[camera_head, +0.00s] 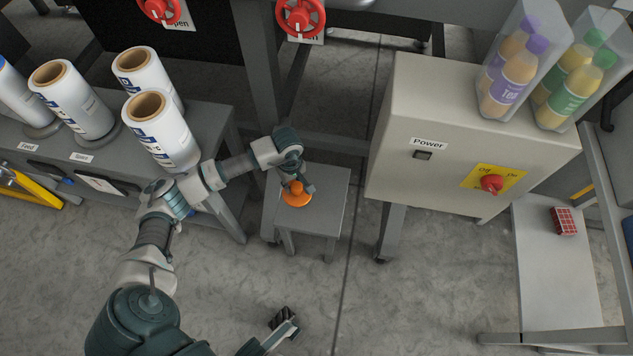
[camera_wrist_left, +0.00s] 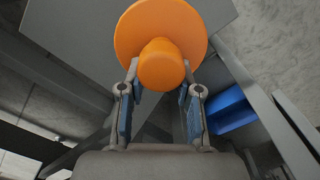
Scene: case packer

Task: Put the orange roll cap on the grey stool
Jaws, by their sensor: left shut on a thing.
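The orange roll cap (camera_head: 296,198) is a round disc with a knob. My left gripper (camera_head: 298,186) is shut on its knob. The cap is over the left part of the grey stool's seat (camera_head: 328,205); I cannot tell whether it touches the seat. In the left wrist view the cap (camera_wrist_left: 160,30) sits at the fingertips (camera_wrist_left: 160,82), with the stool's grey seat (camera_wrist_left: 75,30) behind it. My right gripper (camera_head: 284,320) shows small and dark at the bottom of the head view; its fingers are unclear.
A grey bench (camera_head: 205,118) with several white rolls (camera_head: 160,130) stands left of the stool. A beige power cabinet (camera_head: 440,110) with a red switch (camera_head: 492,184) stands to the right, bearing bottles in clear bins. Bare floor (camera_head: 400,310) lies in front.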

